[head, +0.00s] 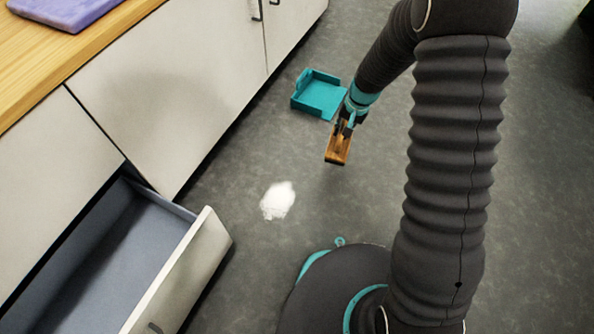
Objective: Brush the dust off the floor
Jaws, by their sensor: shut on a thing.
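A white heap of dust (277,201) lies on the grey floor (240,160) in front of the cabinets. My gripper (343,135) is shut on a brush (338,150) with a wooden, orange-brown body. The brush is up and to the right of the dust in the picture, apart from it. I cannot tell whether it touches the floor, and its bristles are not clearly seen. A teal dustpan (322,96) lies on the floor beyond the dust, just left of my gripper.
An open, empty drawer (130,255) juts out at the lower left, near the dust. White cabinets (175,80) with a wooden countertop (65,50) line the left side. A purple cloth-like item (65,10) lies on the countertop. The floor at the right is clear.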

